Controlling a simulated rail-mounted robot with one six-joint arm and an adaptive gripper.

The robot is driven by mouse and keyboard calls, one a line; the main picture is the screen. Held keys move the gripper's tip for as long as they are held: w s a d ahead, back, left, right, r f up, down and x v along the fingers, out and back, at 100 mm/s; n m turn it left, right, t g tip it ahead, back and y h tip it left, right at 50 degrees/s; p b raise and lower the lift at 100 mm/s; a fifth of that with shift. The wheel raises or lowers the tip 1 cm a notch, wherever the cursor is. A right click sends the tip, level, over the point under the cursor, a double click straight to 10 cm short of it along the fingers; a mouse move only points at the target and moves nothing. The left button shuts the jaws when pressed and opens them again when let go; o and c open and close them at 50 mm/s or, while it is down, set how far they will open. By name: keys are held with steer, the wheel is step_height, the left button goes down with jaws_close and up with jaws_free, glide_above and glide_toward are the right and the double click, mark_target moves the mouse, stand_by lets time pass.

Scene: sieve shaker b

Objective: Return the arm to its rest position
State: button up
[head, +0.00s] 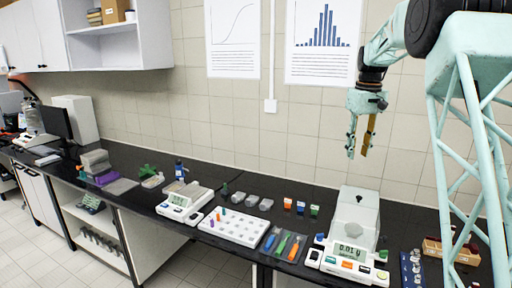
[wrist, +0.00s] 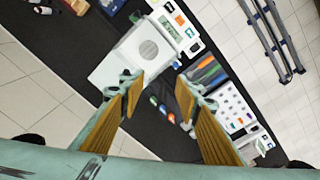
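My gripper (head: 360,142) hangs from my pale green arm, high above the black bench at the right of the head view. It points down, with its fingers apart and nothing between them. The wrist view shows the same open gripper (wrist: 158,102), with two orange-brown finger pads and a gap between them. Beneath it are the white analytical balance (head: 354,222) and the bench top. The balance (wrist: 126,55) shows at upper left in the wrist view. No object touches the fingers.
A white tray (head: 222,232) with holes and small coloured pieces stands mid-bench. A dark mat (head: 285,246) with coloured tools lies beside it. A second balance (head: 184,205) is farther left. A wooden box (head: 452,251) and blue rack (head: 412,270) stand right. Air around the gripper is clear.

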steer(key=s+a+r+m+t+b, duration=0.15)
steer(key=s+a, duration=0.25)
steer(key=s, duration=0.7)
steer(key=s+a+r+b, duration=0.2)
steer(key=s+a+b, duration=0.15)
steer(key=s, duration=0.65)
steer(key=s+a+r+b, duration=0.2)
steer(key=s+a, duration=0.3)
steer(key=s, duration=0.6)
steer(key=s+a+f+b, duration=0.1)
steer(key=s+f, duration=0.4)
steer(key=s, duration=0.6)
steer(key=s+a+f+m+t+b, duration=0.1)
steer(key=s+a+f+b, duration=0.1)
steer(key=s+f, duration=0.4)
steer(key=s+a+f+b, duration=0.2)
steer(key=s+f+b, duration=0.2)
steer(key=s, duration=1.2)
step_height(320, 180, down, 2)
steer(key=shift+a, duration=0.25)
steer(key=shift+f+m+t, duration=0.1)
steer(key=shift+m+t, duration=0.15)
